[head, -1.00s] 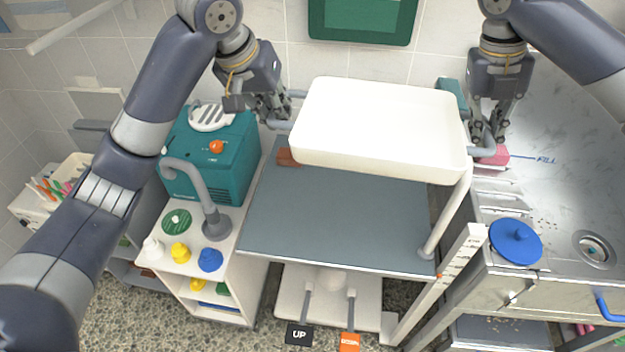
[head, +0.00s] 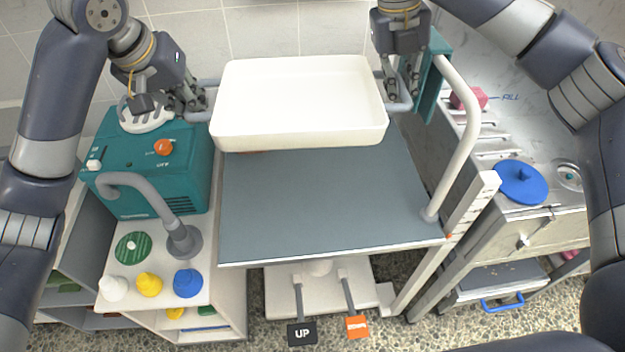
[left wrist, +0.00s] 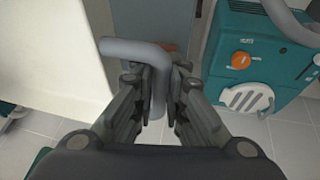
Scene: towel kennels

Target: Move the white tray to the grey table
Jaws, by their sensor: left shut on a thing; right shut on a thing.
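The white tray (head: 298,100) is held level between my two arms, over the back part of the grey table (head: 320,205). I cannot tell how far its underside is above the table top. My left gripper (head: 196,104) is shut on the tray's grey left handle, which shows between the fingers in the left wrist view (left wrist: 158,85). My right gripper (head: 402,92) is shut on the grey right handle. The tray looks empty. It hides the back of the table.
A teal machine (head: 155,165) with an orange knob stands left of the table, on a cart with a grey curved pipe (head: 150,195). A steel sink counter (head: 560,215) with a blue lid (head: 520,182) is further right.

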